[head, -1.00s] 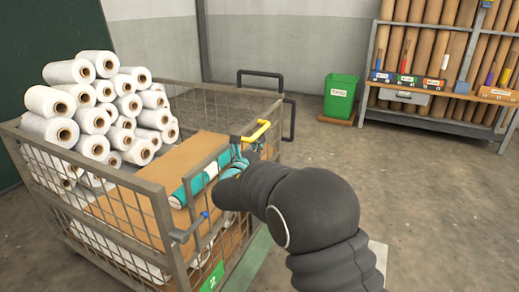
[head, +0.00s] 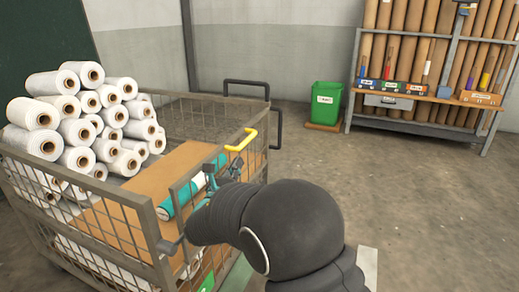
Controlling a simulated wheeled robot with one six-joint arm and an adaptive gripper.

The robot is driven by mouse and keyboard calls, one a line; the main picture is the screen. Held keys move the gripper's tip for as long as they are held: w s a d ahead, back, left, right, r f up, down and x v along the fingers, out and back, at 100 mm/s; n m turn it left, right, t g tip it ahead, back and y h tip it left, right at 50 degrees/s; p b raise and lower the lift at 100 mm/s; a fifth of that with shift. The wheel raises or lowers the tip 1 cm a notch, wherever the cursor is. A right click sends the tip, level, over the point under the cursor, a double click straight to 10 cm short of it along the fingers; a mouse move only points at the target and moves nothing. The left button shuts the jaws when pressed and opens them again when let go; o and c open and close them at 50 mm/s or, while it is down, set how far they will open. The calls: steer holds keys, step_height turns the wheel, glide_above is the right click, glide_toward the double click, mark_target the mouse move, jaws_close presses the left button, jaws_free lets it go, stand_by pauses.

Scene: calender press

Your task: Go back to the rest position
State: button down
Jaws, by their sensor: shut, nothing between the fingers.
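My black-sleeved arm reaches from the lower right toward the near side of a wire-mesh cart (head: 150,225). My gripper (head: 222,178) is small and partly hidden behind my arm; it is shut and empty, at the cart's near right rail. A teal roll with a white band (head: 195,193) lies on a brown board (head: 125,205) inside the cart, just left of and beyond my gripper. I cannot tell whether the gripper touches the roll or the rail.
Several white film rolls (head: 88,100) are stacked in the cart's left part. A yellow handle (head: 241,140) stands on its rail near my gripper. A green bin (head: 326,100) and a rack of brown tubes (head: 430,60) stand at the back. The floor (head: 420,200) at right is clear.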

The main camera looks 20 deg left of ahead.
steer(key=s+d+f+m+g+h, duration=0.25)
steer(key=d+f+m+g, duration=0.25)
steer(key=d+f+m, duration=0.3)
steer(key=s+d+f+m+g+h, duration=0.2)
steer(key=s+d+m+g, duration=0.25)
steer(key=d, duration=0.35)
steer(key=s+d+f+m+g+h, duration=0.2)
steer(key=s+d+m+g, duration=0.2)
steer(key=d+m, duration=0.3)
steer(key=s+d+r+m+g+y+p, duration=0.1)
steer(key=s+d+r+m+y, duration=0.2)
steer(key=s+d+r+m, duration=0.3)
steer(key=s+d+r+m+y+p, duration=0.2)
steer(key=s+d+r+m+y, duration=0.2)
steer(key=s+d+r+m, duration=0.3)
steer(key=s+d+m, duration=0.5)
steer(key=s+d, duration=0.3)
steer(key=shift+d+m+g, duration=0.25)
steer(key=shift+m+g, duration=0.1)
